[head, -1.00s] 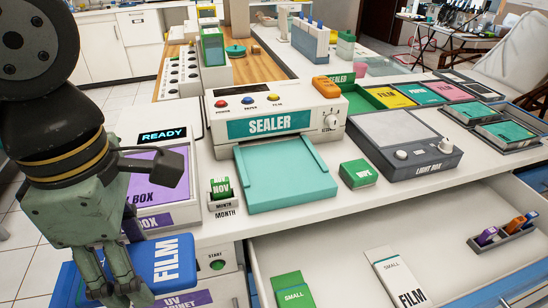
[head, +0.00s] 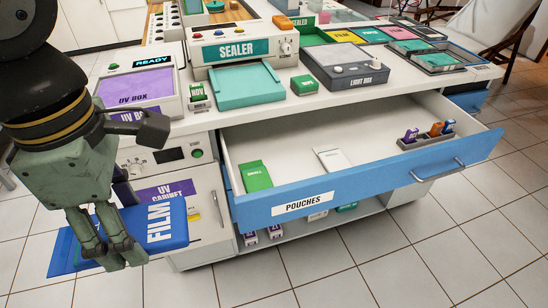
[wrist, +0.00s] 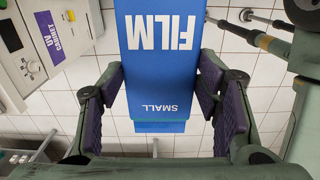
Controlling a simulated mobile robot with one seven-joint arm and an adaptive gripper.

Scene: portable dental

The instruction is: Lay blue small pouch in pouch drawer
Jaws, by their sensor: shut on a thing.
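The blue small pouch (head: 167,224), with white FILM lettering, is held by my gripper (head: 108,250) at the lower left of the head view. In the wrist view the pouch (wrist: 160,70) also reads SMALL and lies between the purple pads of my gripper (wrist: 160,88). The pouch drawer (head: 285,160), with a blue front labelled POUCHES, stands open to the right of my gripper. The pouch is outside the drawer, left of its front corner. A green pouch (head: 256,176) and a white pouch (head: 331,158) lie flat inside.
A rack (head: 428,140) with small coloured items sits at the drawer's right end. The drawer floor between the pouches and rack is clear. The UV cabinet (head: 165,190) is close behind my gripper. The sealer (head: 235,50) and light box (head: 345,68) stand on the counter above.

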